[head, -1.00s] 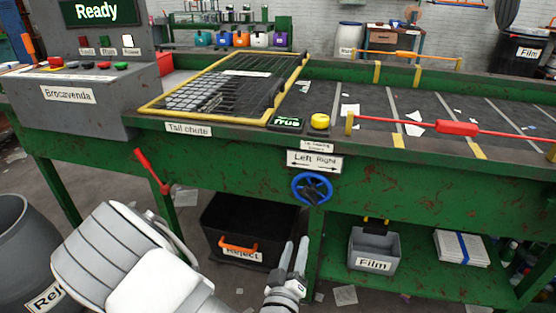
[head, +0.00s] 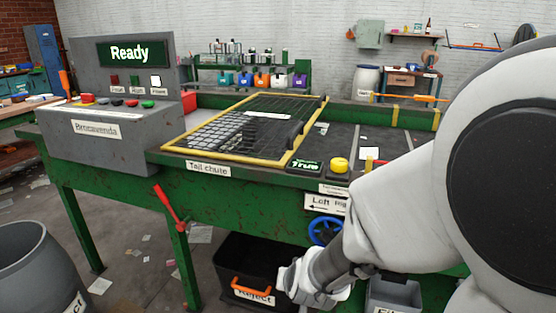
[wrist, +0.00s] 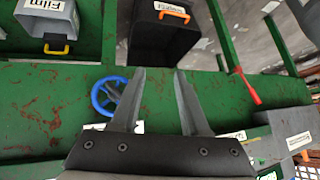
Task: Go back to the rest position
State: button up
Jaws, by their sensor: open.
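My gripper (wrist: 156,95) shows in the wrist view with its two fingers apart and nothing between them. Behind them is the green front of the sorting belt frame (wrist: 200,100), with the blue handwheel (wrist: 108,97) just left of the fingers. In the head view my white arm covers the right side, and its wrist end hangs in front of the black Reject bin. The fingertips are hidden there.
The black Reject bin (head: 243,255) and grey Film bin (head: 392,296) sit low under the belt. A red lever (head: 168,208) sticks out at the front. The control panel (head: 100,140) reads Ready. A grey barrel (head: 28,265) stands at the lower left.

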jog(key=s+d+r+n+g+h, duration=0.1)
jog(key=s+d+r, duration=0.4)
jog(key=s+r, duration=0.3)
jog(key=s+d+r+g, duration=0.1)
jog(key=s+d+r, duration=0.5)
jog(key=s+r, duration=0.25)
notch_tip(320, 180, up, 18)
jog(key=p, duration=1.9)
jog(key=shift+s+r+g, duration=0.2)
jog(key=shift+s+g, duration=0.1)
jog(key=shift+s, duration=0.05)
jog(key=shift+a+n, duration=0.1)
jog(key=shift+n, duration=0.2)
